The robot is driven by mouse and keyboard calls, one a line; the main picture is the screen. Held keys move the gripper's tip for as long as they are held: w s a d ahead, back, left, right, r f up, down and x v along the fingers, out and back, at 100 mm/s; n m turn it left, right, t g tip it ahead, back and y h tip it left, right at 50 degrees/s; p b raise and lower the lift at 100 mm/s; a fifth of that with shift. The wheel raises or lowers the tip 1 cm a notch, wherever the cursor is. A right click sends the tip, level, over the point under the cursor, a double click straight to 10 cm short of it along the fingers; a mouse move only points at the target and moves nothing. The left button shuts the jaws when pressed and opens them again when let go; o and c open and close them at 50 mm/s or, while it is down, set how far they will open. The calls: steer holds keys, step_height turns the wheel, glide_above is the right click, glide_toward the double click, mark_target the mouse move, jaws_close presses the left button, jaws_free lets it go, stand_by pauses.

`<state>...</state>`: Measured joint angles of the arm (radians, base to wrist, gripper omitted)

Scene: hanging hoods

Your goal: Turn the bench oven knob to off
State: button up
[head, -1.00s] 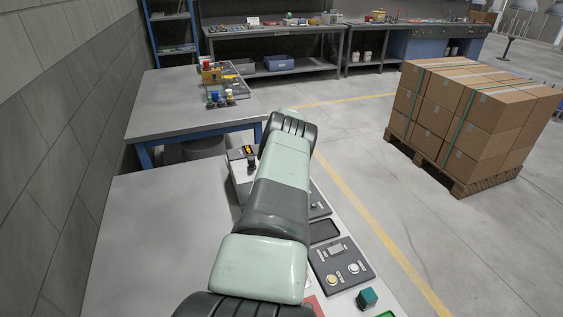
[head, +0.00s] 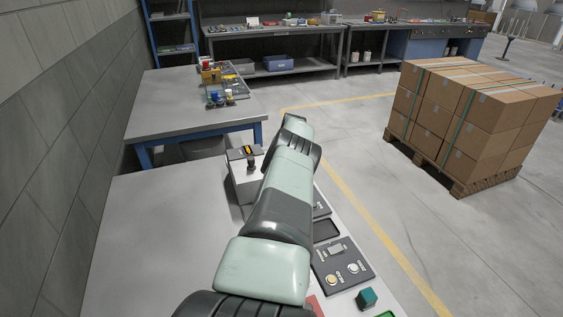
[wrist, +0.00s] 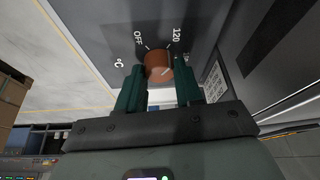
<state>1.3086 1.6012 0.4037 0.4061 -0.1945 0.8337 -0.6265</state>
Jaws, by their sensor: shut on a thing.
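The orange-brown oven knob (wrist: 158,64) sits on a dark grey panel (wrist: 100,20) in the wrist view. The panel carries the white marks OFF, to the knob's upper left, 120, to its upper right, and °C. My gripper (wrist: 160,80) has its two green fingers on either side of the knob and is shut on it. I cannot tell clearly where the knob's pointer stands. In the head view my arm hides the gripper and the knob, and I cannot make out the oven's front.
A light box (head: 243,185) with a black and yellow switch stands on the near grey table (head: 150,240), left of my arm. A control panel (head: 341,266) and a teal cube (head: 366,298) are at its right edge. Stacked cartons (head: 470,115) stand on the floor to the right.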

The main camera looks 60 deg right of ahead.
steer(key=o, duration=1)
steer(key=shift+v, duration=0.8)
steer(key=v, duration=0.9)
steer(key=shift+a+r, duration=0.1)
